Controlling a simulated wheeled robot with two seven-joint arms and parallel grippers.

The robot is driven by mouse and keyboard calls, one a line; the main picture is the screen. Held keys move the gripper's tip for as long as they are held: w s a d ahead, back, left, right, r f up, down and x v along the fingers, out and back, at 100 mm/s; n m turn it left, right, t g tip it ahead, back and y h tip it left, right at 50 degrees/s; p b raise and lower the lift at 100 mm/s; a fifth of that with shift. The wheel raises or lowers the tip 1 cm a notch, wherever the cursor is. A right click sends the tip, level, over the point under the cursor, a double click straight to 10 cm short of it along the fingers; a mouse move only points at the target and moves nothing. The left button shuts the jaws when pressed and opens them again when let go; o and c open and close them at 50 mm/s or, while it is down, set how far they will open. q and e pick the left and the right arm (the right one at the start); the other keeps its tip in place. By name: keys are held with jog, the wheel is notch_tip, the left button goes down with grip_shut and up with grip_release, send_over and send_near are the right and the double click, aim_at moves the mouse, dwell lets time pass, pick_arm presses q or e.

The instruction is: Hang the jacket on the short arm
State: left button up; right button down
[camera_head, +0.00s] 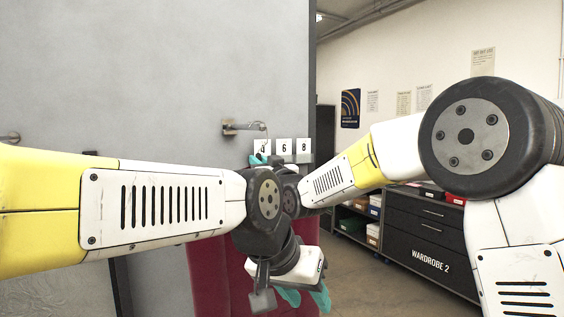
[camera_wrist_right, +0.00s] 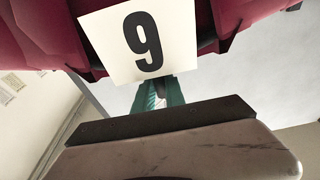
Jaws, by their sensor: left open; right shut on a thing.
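A dark red jacket (camera_head: 235,272) hangs in front of the grey panel, partly covered by my arms. The exact part gripped is hidden. A thin curved line shows near the metal arm's tip; I cannot tell whether it rests there.
White cards marked 4, 6 and 8 (camera_head: 283,147) stand in a row just right of the metal arm. Another metal fitting (camera_head: 10,138) shows at the far left. A dark drawer cabinet (camera_head: 430,240) and shelves stand at the right. My forearms cross close together before the panel.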

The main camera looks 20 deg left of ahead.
jog(key=shift+r, duration=0.15)
jog(key=c, duration=1.3)
grip_release()
jog(key=shift+f, duration=0.25)
jog(key=s+d+f+m+h, duration=0.2)
jog(key=d+f+h, duration=0.1)
jog(key=d, duration=0.8)
jog(key=s+d+f+m+g+h, duration=0.1)
jog(key=s+d+f+h, duration=0.15)
jog(key=d, duration=0.85)
jog(key=s+d+f+m+h, duration=0.1)
jog(key=d+f+m+h, duration=0.15)
jog(key=d, duration=0.85)
jog(key=s+d+f+m+g+h, duration=0.2)
jog(key=s+d+f, duration=0.3)
jog(key=s+d, duration=0.3)
jog(key=s+d+f+m+g+h, duration=0.2)
jog(key=s+d+f, duration=0.4)
jog(key=s+d, duration=0.3)
jog(key=s+g+h, duration=0.1)
jog(key=s, duration=0.2)
jog(key=shift+s+d+g, duration=0.3)
jog(key=shift+g, duration=0.1)
